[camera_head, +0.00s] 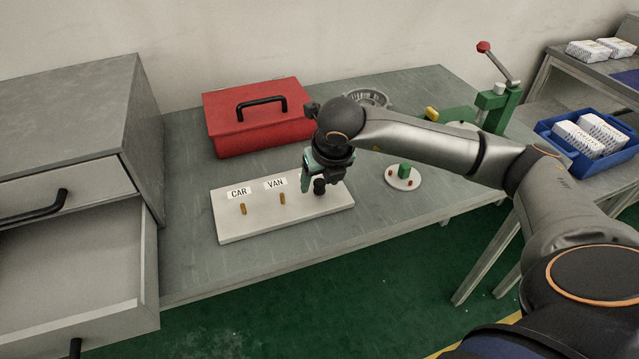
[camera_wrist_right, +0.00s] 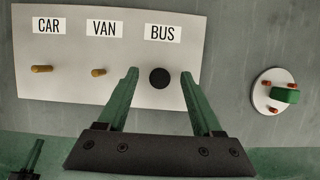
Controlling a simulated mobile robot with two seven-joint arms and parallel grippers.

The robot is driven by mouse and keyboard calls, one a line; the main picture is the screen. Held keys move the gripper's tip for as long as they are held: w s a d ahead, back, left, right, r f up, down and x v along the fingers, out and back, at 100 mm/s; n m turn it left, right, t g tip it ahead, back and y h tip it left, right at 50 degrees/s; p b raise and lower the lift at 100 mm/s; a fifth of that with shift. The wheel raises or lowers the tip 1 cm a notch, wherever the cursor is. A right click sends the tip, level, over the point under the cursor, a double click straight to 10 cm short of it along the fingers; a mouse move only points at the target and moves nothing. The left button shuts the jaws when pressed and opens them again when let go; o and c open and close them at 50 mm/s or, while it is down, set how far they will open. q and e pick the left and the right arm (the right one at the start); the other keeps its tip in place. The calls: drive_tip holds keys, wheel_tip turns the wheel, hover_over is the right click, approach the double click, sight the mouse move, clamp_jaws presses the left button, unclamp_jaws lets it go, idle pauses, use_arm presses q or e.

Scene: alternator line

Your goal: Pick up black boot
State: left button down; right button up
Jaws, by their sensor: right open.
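The black boot (camera_head: 319,187) stands on the white board (camera_head: 232,226), at the right of the row of pegs. In the right wrist view it is a black round shape (camera_wrist_right: 160,77) just below the BUS label. My right gripper (camera_head: 312,180) is above the board at the boot. In the right wrist view its two green fingers (camera_wrist_right: 159,75) are apart, one on each side of the boot, with gaps between them and it. The height of the fingertips relative to the boot is hard to tell. My left gripper is not in the head view.
Two brass pegs (camera_wrist_right: 98,72) stand under CAR and VAN. A white disc with a green block and red pins (camera_head: 404,178) lies right of the board. A red toolbox (camera_head: 232,135) stands behind. An open drawer (camera_head: 75,270) is at left, a green press (camera_head: 505,105) at back right.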

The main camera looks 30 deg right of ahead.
clamp_jaws()
idle(0.6)
